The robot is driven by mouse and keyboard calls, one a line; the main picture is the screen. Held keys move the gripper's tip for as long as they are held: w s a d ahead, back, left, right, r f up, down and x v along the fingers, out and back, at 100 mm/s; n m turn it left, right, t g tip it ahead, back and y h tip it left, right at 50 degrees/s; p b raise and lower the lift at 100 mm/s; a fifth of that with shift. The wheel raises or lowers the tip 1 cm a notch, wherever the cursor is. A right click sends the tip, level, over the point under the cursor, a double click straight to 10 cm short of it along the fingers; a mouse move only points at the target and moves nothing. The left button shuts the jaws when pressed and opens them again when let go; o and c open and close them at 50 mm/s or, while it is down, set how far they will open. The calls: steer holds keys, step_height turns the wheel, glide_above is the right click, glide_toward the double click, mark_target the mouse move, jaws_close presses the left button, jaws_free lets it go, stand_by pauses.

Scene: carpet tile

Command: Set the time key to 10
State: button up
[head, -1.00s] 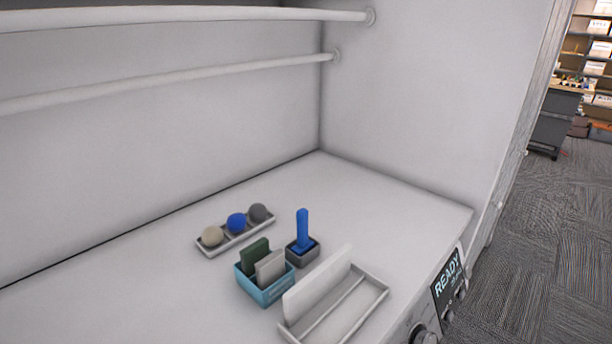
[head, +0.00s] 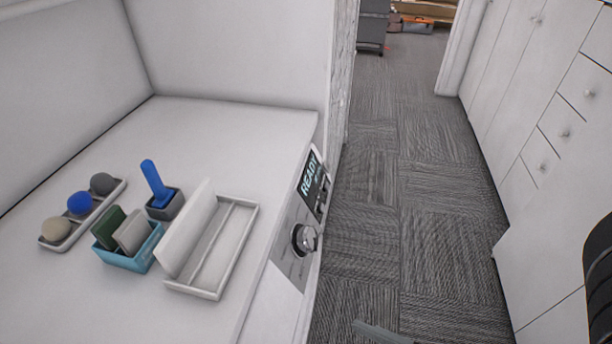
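A white panel on the front edge of the worktop carries a dark display (head: 312,175) reading READY. Small controls (head: 321,203) sit just beside the display; their markings are too small to read. A round metallic knob (head: 303,239) stands out from the panel nearer to me, with faint marks around it. I cannot tell which control is the time key, and no 10 is legible. My gripper is not recognisable in the head view. A black ribbed part of my arm shows at the right edge, away from the panel.
On the worktop (head: 235,120) are a white divided tray (head: 233,252), a teal box (head: 143,258) with cards, a dark holder (head: 168,206) with a blue stick, and a tray (head: 66,242) with three balls. Carpeted floor (head: 375,180) runs between the worktop and white cabinets (head: 535,110).

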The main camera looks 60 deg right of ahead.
jaws_close()
stand_by(0.4)
stand_by(1.4)
